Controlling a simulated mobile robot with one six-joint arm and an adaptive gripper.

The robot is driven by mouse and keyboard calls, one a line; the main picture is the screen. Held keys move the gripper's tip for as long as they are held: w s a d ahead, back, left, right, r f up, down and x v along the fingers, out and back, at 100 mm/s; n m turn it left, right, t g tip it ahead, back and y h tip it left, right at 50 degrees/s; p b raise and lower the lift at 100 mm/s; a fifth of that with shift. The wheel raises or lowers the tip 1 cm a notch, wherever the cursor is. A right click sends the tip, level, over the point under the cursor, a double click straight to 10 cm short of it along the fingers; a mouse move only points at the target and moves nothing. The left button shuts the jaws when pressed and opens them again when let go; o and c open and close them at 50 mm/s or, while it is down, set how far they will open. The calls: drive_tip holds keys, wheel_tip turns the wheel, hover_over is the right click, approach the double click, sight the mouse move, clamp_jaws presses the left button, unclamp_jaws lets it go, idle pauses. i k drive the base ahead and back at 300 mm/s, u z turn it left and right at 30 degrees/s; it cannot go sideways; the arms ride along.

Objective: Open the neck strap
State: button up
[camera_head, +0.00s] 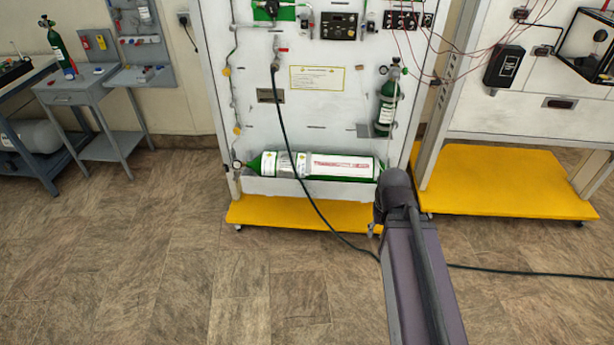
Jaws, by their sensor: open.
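A small green cylinder (386,108) stands upright on the right side of the white panel, with a valve and round gauge at its top. A large green and white cylinder (325,166) lies level in the tray at the panel's foot. No neck strap can be told apart on either cylinder at this size. My arm rises from the bottom right and its dark joint covers the right end of the large cylinder.
The white panel (315,122) stands on a yellow base (290,214). A dark hose (290,145) hangs from it and runs over the floor behind my arm. A second panel on a yellow base (505,185) stands right. The floor (180,260) at left is clear.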

sight(308, 156)
drive_tip(key=u, duration=0.05)
drive_tip(key=i, duration=1)
drive_tip(key=z, duration=0.05)
